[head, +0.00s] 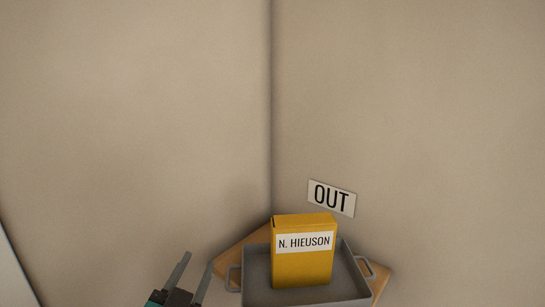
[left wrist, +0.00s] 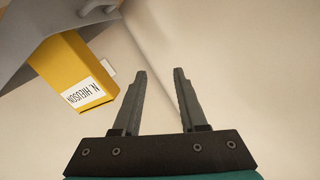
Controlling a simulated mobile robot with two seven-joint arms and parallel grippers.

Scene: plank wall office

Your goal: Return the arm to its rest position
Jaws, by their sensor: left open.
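My left gripper (head: 195,272) is at the bottom of the head view, left of the grey tray (head: 257,272). Its two fingers are apart with nothing between them. The left wrist view also shows the open, empty fingers (left wrist: 164,80). A yellow box (head: 303,257) labelled "N. HIEUSON" stands upright in the tray. The box (left wrist: 70,65) shows at the left of the left wrist view, apart from the fingers. My right gripper is in neither view.
The tray has side handles and sits on a wooden surface (head: 383,274) in a wall corner. A sign reading "OUT" (head: 332,198) is on the right wall (head: 420,120) above the tray. The left wall (head: 130,120) is bare.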

